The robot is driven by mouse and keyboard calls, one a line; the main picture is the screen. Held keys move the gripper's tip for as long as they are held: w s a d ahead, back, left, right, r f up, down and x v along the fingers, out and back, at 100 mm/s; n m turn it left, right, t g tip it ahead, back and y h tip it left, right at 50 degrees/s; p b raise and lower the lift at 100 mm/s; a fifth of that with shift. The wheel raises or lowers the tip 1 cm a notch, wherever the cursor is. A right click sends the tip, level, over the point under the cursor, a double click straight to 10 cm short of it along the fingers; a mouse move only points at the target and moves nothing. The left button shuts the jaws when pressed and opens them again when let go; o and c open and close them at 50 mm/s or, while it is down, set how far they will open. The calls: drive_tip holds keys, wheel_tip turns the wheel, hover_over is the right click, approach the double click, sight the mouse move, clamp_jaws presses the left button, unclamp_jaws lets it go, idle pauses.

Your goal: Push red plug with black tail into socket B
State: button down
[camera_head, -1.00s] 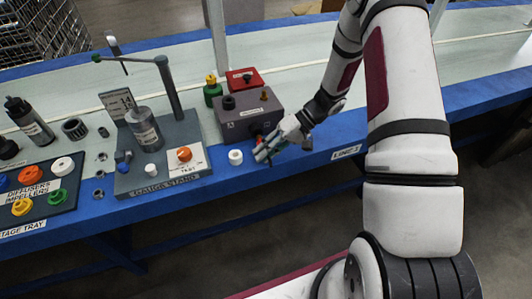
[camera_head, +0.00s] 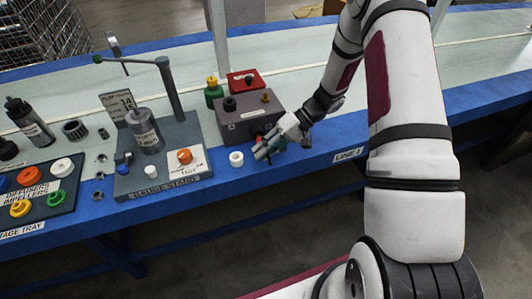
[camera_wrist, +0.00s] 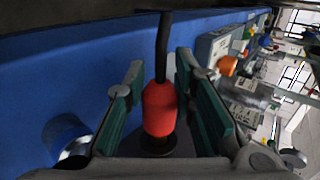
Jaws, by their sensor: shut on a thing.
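The red plug (camera_wrist: 160,108) stands between the two green-padded fingers of my gripper (camera_wrist: 165,105) in the wrist view, its black tail (camera_wrist: 164,45) running up and away. A dark round ring shows at the base of the plug; I cannot tell whether it is a socket or part of the plug. My gripper (camera_head: 264,152) is shut on the plug, low at the front of the grey socket box (camera_head: 240,122) in the head view. The gripper and arm hide part of the box front, and the letter B cannot be read.
A green bottle (camera_head: 213,92) and a red box (camera_head: 246,82) stand behind the socket box.

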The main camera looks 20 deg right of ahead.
drive_tip(key=shift+w+b, duration=0.6)
drive_tip(key=shift+w, duration=0.55)
drive_tip(key=c, duration=1.3)
unclamp_jaws()
drive_tip(key=v, duration=1.2)
